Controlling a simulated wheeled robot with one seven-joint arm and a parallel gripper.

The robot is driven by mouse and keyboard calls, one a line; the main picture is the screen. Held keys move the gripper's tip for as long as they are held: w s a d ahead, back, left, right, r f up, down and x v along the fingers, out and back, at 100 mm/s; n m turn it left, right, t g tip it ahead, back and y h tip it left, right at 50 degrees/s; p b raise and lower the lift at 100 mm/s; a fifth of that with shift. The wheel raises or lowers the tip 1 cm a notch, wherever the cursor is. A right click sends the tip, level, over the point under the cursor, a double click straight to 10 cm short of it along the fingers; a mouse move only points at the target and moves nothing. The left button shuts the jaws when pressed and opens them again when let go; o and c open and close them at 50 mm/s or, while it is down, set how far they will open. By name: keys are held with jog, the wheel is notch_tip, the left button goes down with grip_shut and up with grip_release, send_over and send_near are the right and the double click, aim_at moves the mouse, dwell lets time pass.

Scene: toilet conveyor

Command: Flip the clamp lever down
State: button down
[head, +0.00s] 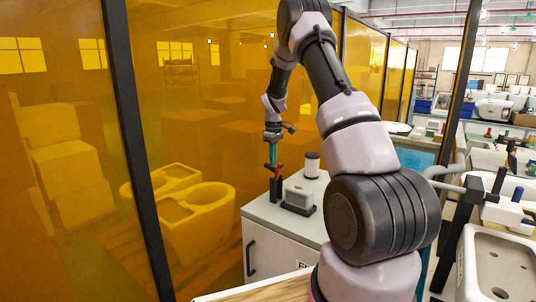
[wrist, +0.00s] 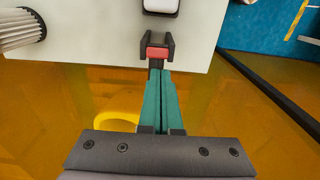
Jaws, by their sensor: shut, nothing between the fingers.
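The clamp is a small black fixture with a red part (wrist: 157,52) at the edge of the white cabinet top in the wrist view. In the head view the clamp (head: 276,190) stands upright near the cabinet's back left edge, with red on its upper part. My gripper (head: 272,163) points down just above it. In the wrist view my gripper (wrist: 158,74) has its two long teal fingers together, with nothing seen between them. The fingertips are at or very close to the red part; contact is unclear. The fingers partly hide the clamp's lower portion.
The white cabinet top (head: 258,211) also holds a grey block on a dark stand (head: 299,198) and a ribbed cylinder (head: 312,165); the cylinder also shows in the wrist view (wrist: 18,30). An amber panel stands behind. Toilet bowls (head: 196,205) show through it.

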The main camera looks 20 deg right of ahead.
jog(key=shift+s+d, duration=0.15)
jog(key=shift+s, duration=0.2)
jog(key=shift+d, duration=0.15)
jog(key=shift+s, duration=0.2)
